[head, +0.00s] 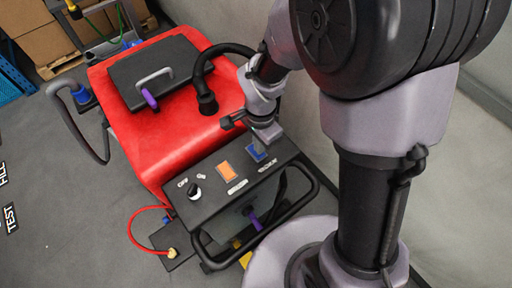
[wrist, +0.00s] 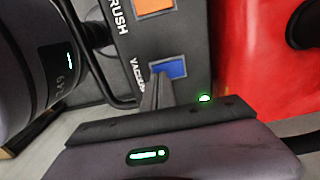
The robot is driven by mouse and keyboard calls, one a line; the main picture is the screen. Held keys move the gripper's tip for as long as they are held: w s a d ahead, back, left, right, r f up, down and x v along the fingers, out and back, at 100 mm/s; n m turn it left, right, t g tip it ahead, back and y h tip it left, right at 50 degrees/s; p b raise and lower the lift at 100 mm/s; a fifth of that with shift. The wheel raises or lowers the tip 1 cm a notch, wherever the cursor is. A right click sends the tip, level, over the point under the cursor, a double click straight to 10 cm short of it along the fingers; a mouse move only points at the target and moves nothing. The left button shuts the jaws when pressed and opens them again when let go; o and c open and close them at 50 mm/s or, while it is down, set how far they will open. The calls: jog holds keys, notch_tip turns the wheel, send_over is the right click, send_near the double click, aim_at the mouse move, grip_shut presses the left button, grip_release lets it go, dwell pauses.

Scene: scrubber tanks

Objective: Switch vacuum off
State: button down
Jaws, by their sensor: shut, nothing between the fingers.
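The blue vacuum switch (head: 255,153) sits at the right end of the scrubber's dark control panel (head: 215,200). It also shows in the wrist view (wrist: 174,68), with lettering beside it that starts "VACU". My gripper (head: 266,136) is shut and empty. In the wrist view its fingertips (wrist: 158,80) overlap the lower left edge of the blue switch. I cannot tell whether they touch it or hover just above. Part of the switch is hidden behind the fingers, and I cannot tell which way it is set.
The orange brush switch (head: 227,171) lies left of the blue one, and a round off/on knob (head: 195,192) further left. A black handle bar (head: 312,188) curves around the panel. The red tank (head: 150,125) with a black hose (head: 205,75) stands behind. A wall is at right.

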jog(key=shift+f+b, duration=0.9)
jog(key=shift+f, duration=0.05)
dwell(1.0)
notch_tip(320, 180, up, 7)
jog(key=p, duration=0.5)
jog(key=shift+r, duration=0.1)
jog(key=b, duration=0.2)
jog(key=shift+d+f+b, duration=0.2)
jog(key=shift+d+b, duration=0.1)
jog(key=shift+b, duration=0.1)
jog(key=s+d+f+n+t+y+b, duration=0.1)
jog(key=s+d+n+t+b, duration=0.2)
jog(key=b, duration=0.6)
jog(key=s+d+f+n+t+y+b, duration=0.1)
jog(key=s+d+n+t+b, duration=0.1)
jog(key=s+b, duration=0.6)
jog(key=shift+s+d+n+t+b, duration=0.15)
jog(key=shift+d+n+t+b, duration=0.35)
jog(key=shift+n+b, duration=0.5)
